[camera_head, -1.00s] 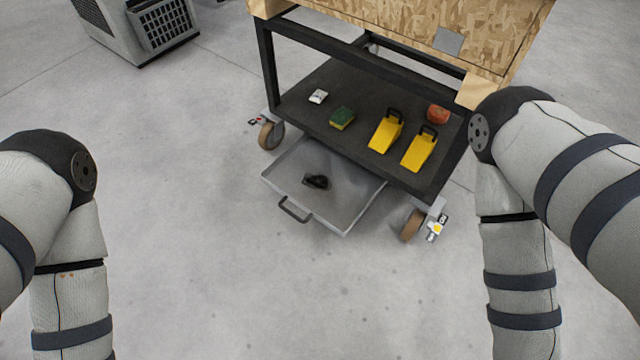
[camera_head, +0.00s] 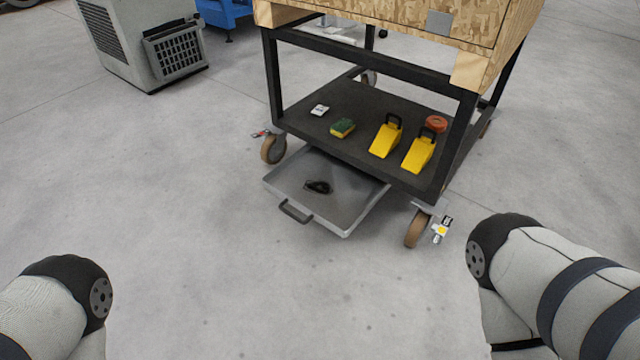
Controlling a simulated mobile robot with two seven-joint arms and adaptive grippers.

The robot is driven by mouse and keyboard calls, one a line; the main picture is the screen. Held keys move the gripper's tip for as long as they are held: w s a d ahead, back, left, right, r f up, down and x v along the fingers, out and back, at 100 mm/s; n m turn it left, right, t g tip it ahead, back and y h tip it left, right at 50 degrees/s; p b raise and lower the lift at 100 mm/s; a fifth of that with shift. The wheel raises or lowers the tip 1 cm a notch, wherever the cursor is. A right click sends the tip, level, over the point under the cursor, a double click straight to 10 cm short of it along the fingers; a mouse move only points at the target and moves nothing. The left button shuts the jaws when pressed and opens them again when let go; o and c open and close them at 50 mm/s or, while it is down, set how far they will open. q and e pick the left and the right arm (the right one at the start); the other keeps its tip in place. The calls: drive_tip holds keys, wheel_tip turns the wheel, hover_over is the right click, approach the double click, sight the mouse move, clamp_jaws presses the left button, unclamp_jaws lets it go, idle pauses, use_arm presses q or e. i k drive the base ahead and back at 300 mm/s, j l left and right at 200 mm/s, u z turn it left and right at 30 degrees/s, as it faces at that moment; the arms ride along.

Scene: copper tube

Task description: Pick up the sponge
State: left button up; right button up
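The sponge (camera_head: 342,128) is a small green and yellow block. It lies on the black lower shelf (camera_head: 300,128) of a wheeled workbench. It sits between a small white item on its left and a yellow wedge on its right. Both of my arms show only in part, at the lower left and lower right, well apart from the shelf. Neither gripper is in the picture.
Two yellow wedges with black handles (camera_head: 386,138) (camera_head: 420,154), a red round item (camera_head: 436,123) and a white item (camera_head: 319,110) share the shelf. A grey tray (camera_head: 352,215) holding a dark object (camera_head: 318,187) sticks out below. The wooden bench top (camera_head: 400,20) overhangs the shelf. The front floor is clear.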

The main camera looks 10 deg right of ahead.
sight(341, 129)
drive_tip(key=i+l+u, duration=0.8)
drive_tip(key=i+l, duration=0.15)
drive_tip(key=i+l+u, duration=0.25)
drive_tip(key=l, duration=0.35)
drive_tip(key=i+l+u, duration=0.3)
drive_tip(key=l, duration=0.15)
drive_tip(key=k, duration=0.1)
